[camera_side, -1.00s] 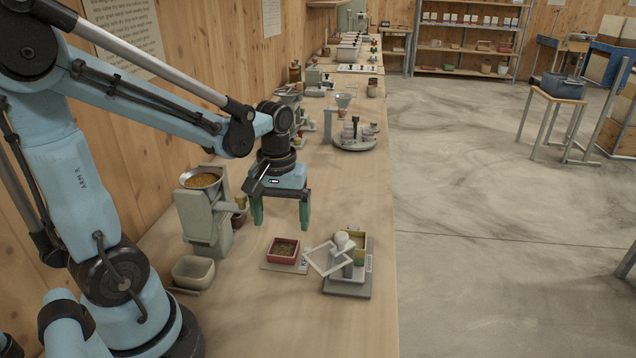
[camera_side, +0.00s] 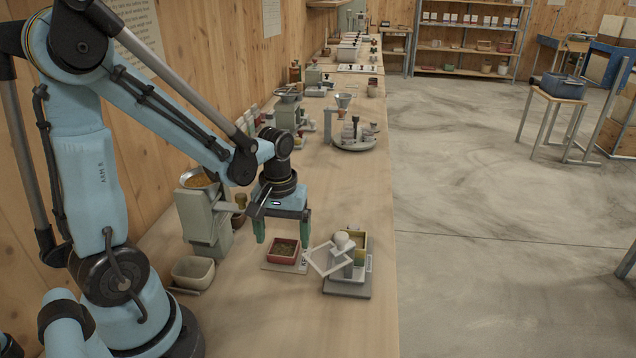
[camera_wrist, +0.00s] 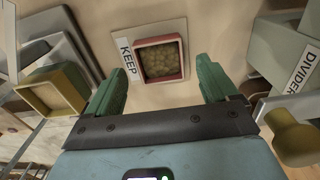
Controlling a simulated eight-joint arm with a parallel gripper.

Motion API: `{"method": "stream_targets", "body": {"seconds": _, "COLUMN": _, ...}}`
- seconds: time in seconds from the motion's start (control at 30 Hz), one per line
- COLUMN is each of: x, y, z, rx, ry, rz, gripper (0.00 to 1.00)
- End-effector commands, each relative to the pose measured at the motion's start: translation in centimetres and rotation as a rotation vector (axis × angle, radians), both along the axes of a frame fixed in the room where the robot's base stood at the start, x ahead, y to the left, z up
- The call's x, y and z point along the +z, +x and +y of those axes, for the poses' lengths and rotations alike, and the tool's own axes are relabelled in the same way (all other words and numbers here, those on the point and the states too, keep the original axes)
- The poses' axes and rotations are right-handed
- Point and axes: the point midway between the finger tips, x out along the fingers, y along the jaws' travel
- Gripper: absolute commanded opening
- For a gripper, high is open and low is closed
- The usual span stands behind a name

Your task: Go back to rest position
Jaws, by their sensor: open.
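My gripper (camera_side: 282,236) is open and empty. It hangs above the bench, close to a red square tray (camera_side: 283,251) filled with greenish-brown material. In the wrist view the red tray (camera_wrist: 159,58) lies on a light mat labelled KEEP (camera_wrist: 126,56), seen beyond and between the two green fingers (camera_wrist: 162,85). The fingers do not close on anything. In the side view one finger hangs just left of the tray and the other behind its right side.
A grey divider machine with a grain-filled hopper (camera_side: 199,180) stands left of my gripper, a beige bin (camera_side: 193,272) below it. The front bench (camera_side: 340,322) is clear.

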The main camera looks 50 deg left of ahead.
Motion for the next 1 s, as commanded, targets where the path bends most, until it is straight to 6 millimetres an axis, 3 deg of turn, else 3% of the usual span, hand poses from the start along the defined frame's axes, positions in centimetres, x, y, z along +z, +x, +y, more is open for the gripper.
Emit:
{"method": "stream_targets", "body": {"seconds": 0.67, "x": 7.8, "y": 0.0, "z": 0.0, "rx": 0.0, "ry": 0.0, "rz": 0.0, "gripper": 0.87}}
{"method": "stream_targets", "body": {"seconds": 1.0, "x": 10.3, "y": 4.5, "z": -3.2, "rx": -0.006, "ry": 0.0, "rz": 0.0, "gripper": 0.87}}
